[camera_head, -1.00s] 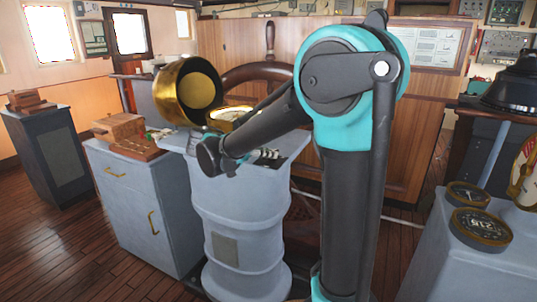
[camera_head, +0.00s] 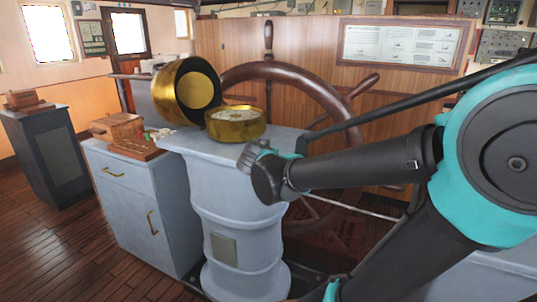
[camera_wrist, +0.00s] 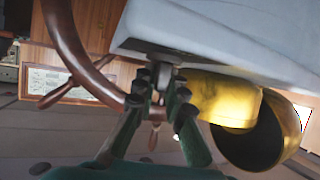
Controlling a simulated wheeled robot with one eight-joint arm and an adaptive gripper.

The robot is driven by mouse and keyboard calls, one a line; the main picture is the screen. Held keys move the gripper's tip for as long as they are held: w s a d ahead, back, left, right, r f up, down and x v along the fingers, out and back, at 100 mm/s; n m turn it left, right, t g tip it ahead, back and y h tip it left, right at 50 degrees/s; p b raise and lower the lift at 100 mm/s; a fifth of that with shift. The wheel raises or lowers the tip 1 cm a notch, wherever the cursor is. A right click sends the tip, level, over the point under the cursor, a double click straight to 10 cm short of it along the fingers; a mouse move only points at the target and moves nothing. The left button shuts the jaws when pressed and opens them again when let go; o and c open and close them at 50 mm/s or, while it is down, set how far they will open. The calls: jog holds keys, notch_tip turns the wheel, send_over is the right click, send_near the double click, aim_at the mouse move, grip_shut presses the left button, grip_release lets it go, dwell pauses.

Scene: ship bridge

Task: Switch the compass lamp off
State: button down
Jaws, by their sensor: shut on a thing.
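The brass compass (camera_head: 236,123) sits on top of the grey pedestal (camera_head: 238,190), its round brass hood (camera_head: 170,92) tipped open beside it. The brass bowl also shows in the wrist view (camera_wrist: 222,98), with the dark inside of the hood. My gripper (camera_wrist: 160,82) is at the pedestal's edge, to the right of the compass in the head view. Its fingers are shut on a small dark switch (camera_wrist: 165,55) at the pedestal. I cannot tell whether the lamp is lit.
The wooden ship's wheel (camera_head: 330,90) stands close behind the pedestal. A grey cabinet (camera_head: 140,205) with a wooden box (camera_head: 118,127) on it stands to the left. Open floor (camera_head: 75,250) lies at the front left.

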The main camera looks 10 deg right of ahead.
jog(key=shift+d+n+t+y, duration=0.1)
jog(key=shift+n+t+y, duration=0.2)
jog(key=shift+n+y, duration=0.9)
jog(key=shift+y, duration=0.4)
jog(key=c, duration=1.6)
grip_release()
jog(key=shift+v, duration=6.05)
jog(key=shift+f, duration=0.1)
